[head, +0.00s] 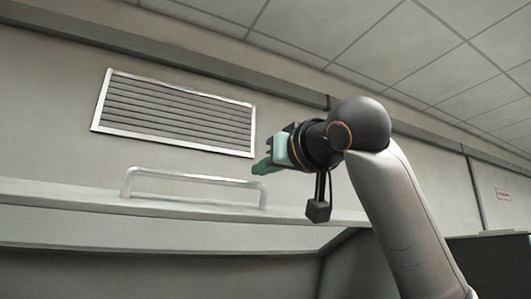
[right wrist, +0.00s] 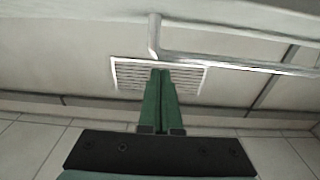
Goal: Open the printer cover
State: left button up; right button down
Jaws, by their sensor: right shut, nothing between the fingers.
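The printer cover (head: 60,193) shows in the head view as a wide pale panel across the left and middle, seen from low down, with a dark hollow under its edge. A metal bar handle (head: 195,178) stands on it. In the right wrist view, the handle (right wrist: 220,58) crosses the upper right. My right gripper (head: 262,167) has green fingers pointing left, close to the right end of the handle. The fingers (right wrist: 162,73) are together and empty. Whether they touch the handle cannot be told. My left gripper is not in view.
A louvred wall vent (head: 175,112) is behind the handle, and it also shows in the right wrist view (right wrist: 190,80). A dark box (head: 495,265) stands at the lower right. The space above the handle looks clear.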

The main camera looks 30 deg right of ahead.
jog(key=shift+s+f, duration=0.1)
jog(key=shift+f, duration=0.35)
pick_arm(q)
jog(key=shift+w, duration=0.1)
pick_arm(e)
jog(key=shift+a+f, duration=0.1)
jog(key=shift+s+f+b, duration=0.2)
jog(key=shift+f+b, duration=0.1)
jog(key=shift+b, duration=0.2)
pick_arm(q)
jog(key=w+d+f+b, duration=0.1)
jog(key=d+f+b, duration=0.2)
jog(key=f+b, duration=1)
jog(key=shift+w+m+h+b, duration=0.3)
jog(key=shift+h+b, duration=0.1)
jog(key=shift+b, duration=0.5)
pick_arm(e)
jog(key=s+f+t, duration=0.2)
jog(key=s+f, duration=0.6)
jog(key=f, duration=0.2)
jog(key=shift+t, duration=0.3)
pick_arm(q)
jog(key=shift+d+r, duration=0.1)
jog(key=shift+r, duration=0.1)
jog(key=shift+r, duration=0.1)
pick_arm(e)
jog(key=shift+w+r, duration=0.1)
